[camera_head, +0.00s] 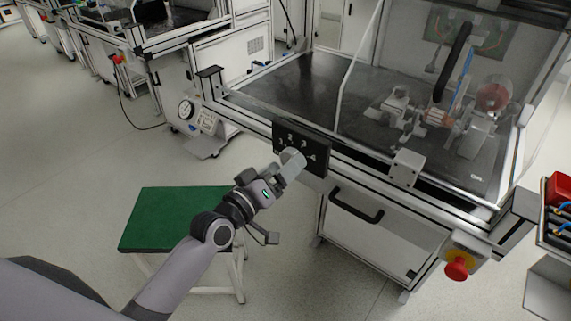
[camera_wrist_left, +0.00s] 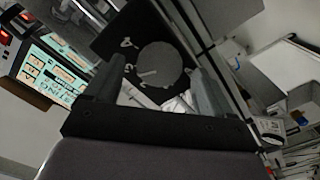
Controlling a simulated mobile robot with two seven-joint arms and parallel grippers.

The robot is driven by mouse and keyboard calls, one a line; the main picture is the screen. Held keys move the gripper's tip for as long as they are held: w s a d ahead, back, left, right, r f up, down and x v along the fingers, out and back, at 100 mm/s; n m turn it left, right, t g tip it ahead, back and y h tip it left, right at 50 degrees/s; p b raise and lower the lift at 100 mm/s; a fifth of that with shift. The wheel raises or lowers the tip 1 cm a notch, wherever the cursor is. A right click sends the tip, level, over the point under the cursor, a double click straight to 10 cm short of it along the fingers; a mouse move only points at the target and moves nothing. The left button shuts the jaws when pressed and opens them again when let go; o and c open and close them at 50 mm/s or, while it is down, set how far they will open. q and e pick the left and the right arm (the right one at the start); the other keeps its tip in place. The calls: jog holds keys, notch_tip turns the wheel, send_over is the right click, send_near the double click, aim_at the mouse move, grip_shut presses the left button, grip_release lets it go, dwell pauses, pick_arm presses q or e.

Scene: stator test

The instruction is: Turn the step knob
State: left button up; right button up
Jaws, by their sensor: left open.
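The step knob (camera_wrist_left: 160,64) is a round dark grey disc on a black panel (camera_head: 318,163) with white numerals. The panel is mounted on the front rail of the test bench. In the head view my left gripper (camera_head: 293,158) is in front of the panel and hides the knob. In the left wrist view the gripper's two fingers (camera_wrist_left: 160,80) are open, one on each side of the knob. I cannot tell whether they touch it. My right gripper is in neither view.
A black handle (camera_head: 356,205) sits on the bench front below the panel. A red emergency button (camera_head: 457,267) is at the bench's lower right. A green-topped stool (camera_head: 165,215) stands left of the bench, under my left arm. Floor at left is clear.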

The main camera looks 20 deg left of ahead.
pick_arm(q)
jog(key=shift+v, duration=2.8)
jog(key=s+a+f+m+g+y+p, duration=0.1)
jog(key=s+f+m+g+y+p, duration=0.1)
jog(key=s+f, duration=0.4)
jog(key=s+a+f+m+g+y+p, duration=0.1)
jog(key=s+f+m+g+y+p, duration=0.1)
jog(key=s+f+m+g+p, duration=0.2)
jog(key=s+f, duration=0.3)
jog(key=s, duration=0.4)
jog(key=shift+s+m+g+p, duration=0.3)
jog(key=shift+s+p, duration=0.05)
jog(key=shift+p, duration=0.05)
jog(key=shift+a, duration=0.1)
